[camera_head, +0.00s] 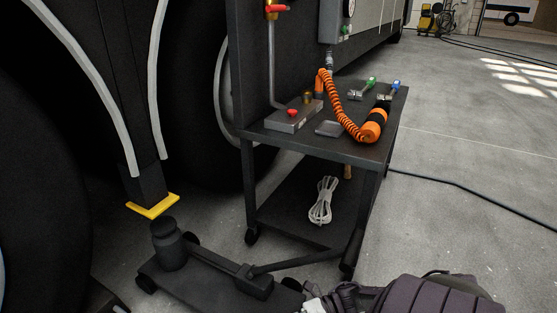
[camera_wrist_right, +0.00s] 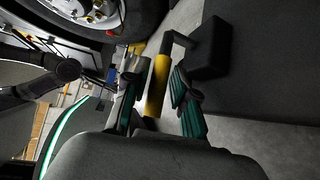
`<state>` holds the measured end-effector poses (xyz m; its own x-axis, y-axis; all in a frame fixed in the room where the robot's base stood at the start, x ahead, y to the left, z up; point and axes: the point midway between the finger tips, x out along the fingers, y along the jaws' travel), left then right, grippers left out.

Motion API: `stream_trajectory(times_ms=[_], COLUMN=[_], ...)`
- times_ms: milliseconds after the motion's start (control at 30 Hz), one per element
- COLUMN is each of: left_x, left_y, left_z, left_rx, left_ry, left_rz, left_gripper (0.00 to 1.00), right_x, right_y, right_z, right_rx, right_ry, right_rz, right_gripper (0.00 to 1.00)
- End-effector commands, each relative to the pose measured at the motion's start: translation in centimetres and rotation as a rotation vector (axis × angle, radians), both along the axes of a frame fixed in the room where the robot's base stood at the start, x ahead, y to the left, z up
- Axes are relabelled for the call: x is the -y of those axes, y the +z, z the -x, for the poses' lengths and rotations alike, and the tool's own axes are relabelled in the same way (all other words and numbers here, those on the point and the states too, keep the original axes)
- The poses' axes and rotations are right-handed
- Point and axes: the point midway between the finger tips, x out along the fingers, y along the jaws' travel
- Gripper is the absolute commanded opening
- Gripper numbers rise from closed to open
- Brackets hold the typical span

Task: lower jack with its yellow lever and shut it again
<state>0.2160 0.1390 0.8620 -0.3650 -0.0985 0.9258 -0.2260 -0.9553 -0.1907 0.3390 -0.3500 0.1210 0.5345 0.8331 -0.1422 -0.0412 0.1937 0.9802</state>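The jack (camera_head: 205,285) is a low black wheeled unit on the floor at the bottom of the head view. Its round black post (camera_head: 170,247) stands just below a yellow pad (camera_head: 154,206) under the vehicle; I cannot tell whether they touch. The yellow lever (camera_wrist_right: 157,85) shows in the right wrist view, joined by a bent black rod to a dark block (camera_wrist_right: 209,45). My right gripper (camera_wrist_right: 157,72) is open, with its fingers on either side of the lever and gaps visible. In the head view its wrist enters at bottom right. My left gripper is out of view.
A black cart (camera_head: 375,150) stands right behind the jack, with a coiled orange hose (camera_head: 335,105) on top and a white cable bundle (camera_head: 322,200) on its lower shelf. Large tyres (camera_head: 35,190) are at left. A black cable (camera_head: 460,188) crosses the otherwise open floor at right.

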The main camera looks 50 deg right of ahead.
Motion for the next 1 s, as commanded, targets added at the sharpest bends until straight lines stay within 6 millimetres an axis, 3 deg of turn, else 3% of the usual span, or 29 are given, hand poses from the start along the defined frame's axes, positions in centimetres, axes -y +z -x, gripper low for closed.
stream_trajectory(times_ms=[467, 1000], left_x=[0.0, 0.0], left_y=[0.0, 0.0], left_z=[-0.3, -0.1], left_rx=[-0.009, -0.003], left_ry=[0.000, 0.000], left_rz=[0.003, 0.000], left_gripper=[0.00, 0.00], right_x=[0.7, 9.1], right_y=[0.1, 1.5], right_z=[0.5, 5.8], right_rx=[0.000, 0.000], right_ry=[-0.001, -0.002], right_rz=[-0.001, -0.001], right_gripper=[0.42, 0.42])
